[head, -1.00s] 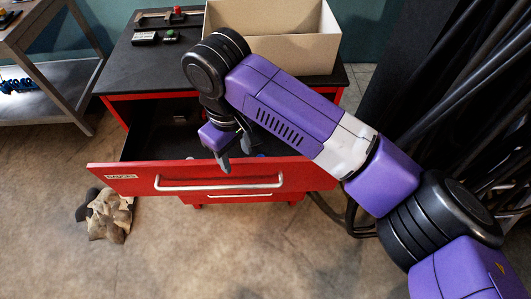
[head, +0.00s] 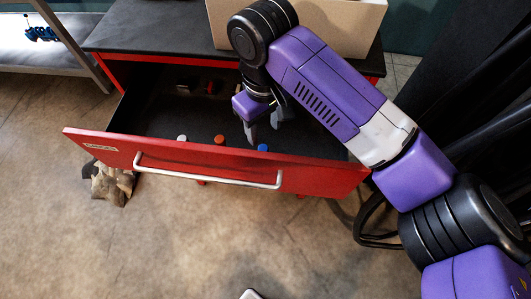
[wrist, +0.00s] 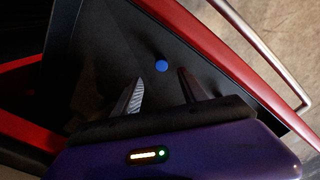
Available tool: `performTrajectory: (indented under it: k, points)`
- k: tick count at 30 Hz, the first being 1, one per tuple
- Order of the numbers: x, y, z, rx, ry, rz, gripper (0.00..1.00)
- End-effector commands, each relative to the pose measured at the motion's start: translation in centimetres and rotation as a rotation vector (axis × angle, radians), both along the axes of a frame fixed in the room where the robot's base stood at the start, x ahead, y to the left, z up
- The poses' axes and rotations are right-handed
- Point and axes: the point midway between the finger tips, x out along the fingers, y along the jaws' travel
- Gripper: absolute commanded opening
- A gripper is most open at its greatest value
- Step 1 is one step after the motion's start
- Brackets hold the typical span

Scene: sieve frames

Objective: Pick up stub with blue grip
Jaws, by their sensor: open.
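The stub with the blue grip (head: 263,148) stands in the open red drawer, close behind its front panel; only its round blue top shows. In the wrist view the blue grip (wrist: 161,66) lies just beyond the fingertips, between their lines. My gripper (head: 263,133) is open and empty, with its fingers pointing down into the drawer just behind the blue grip. In the wrist view my gripper (wrist: 162,80) has its two fingers spread apart. The stub's lower part is hidden.
The red drawer (head: 215,164) also holds a stub with an orange grip (head: 219,140) and one with a white grip (head: 182,138), left of the blue one. Darker items sit at the back. A cardboard box (head: 330,25) stands on the black top (head: 150,25). A crumpled cloth (head: 112,184) lies on the floor.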

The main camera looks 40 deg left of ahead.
Motion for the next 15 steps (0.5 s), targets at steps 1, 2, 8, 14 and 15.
performTrajectory:
  k: [1,2,8,14,15]
  points:
    - [0.0,0.0,-1.2,0.000,0.000,0.000,0.50]
    - [0.0,0.0,-1.4,0.000,0.000,0.000,0.50]
    - [0.0,0.0,-2.6,-0.001,0.000,0.000,0.50]
    - [0.0,0.0,-4.5,-0.001,0.000,-0.001,0.50]
    - [0.0,0.0,-4.8,-0.002,-0.001,0.000,0.50]
